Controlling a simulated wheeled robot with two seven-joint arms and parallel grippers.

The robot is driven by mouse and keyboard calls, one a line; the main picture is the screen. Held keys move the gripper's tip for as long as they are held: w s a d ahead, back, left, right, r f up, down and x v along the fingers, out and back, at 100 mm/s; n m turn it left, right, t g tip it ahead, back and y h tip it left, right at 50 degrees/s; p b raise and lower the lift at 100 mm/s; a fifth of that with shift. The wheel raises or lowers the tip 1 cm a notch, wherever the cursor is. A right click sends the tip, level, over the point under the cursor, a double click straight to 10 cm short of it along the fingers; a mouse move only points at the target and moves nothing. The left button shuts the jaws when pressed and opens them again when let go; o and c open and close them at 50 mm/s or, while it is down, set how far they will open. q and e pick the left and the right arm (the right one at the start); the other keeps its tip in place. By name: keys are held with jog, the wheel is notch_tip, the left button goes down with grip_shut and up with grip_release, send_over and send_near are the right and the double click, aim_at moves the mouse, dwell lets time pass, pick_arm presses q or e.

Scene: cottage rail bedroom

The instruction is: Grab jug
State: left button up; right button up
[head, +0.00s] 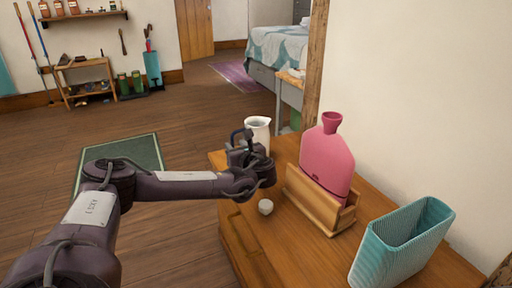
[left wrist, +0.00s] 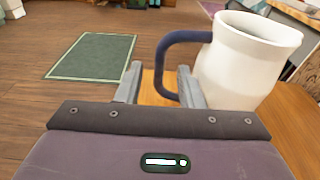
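The white jug (head: 259,129) stands upright on the wooden table, behind my left gripper (head: 246,147) in the head view, which hides its lower part. In the left wrist view the jug (left wrist: 245,62) is at the upper right, with its dark blue handle (left wrist: 165,62) pointing left. My left gripper (left wrist: 160,84) is open, its two fingers apart. My right gripper is in neither view.
On the table (head: 290,238), a pink bottle (head: 327,158) stands in a wooden holder (head: 312,205) right of the jug. A teal ribbed container (head: 398,245) is at the front right. A small pale object (head: 265,207) lies near the table's left edge. A wall closes the right side.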

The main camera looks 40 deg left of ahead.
aim_at(233, 143)
pick_arm(q)
jog(key=x, duration=0.3)
jog(key=shift+w+a+f+b, duration=0.1)
jog(key=shift+a+b, duration=0.15)
jog(key=shift+b, duration=0.15)
grip_shut()
dwell(1.0)
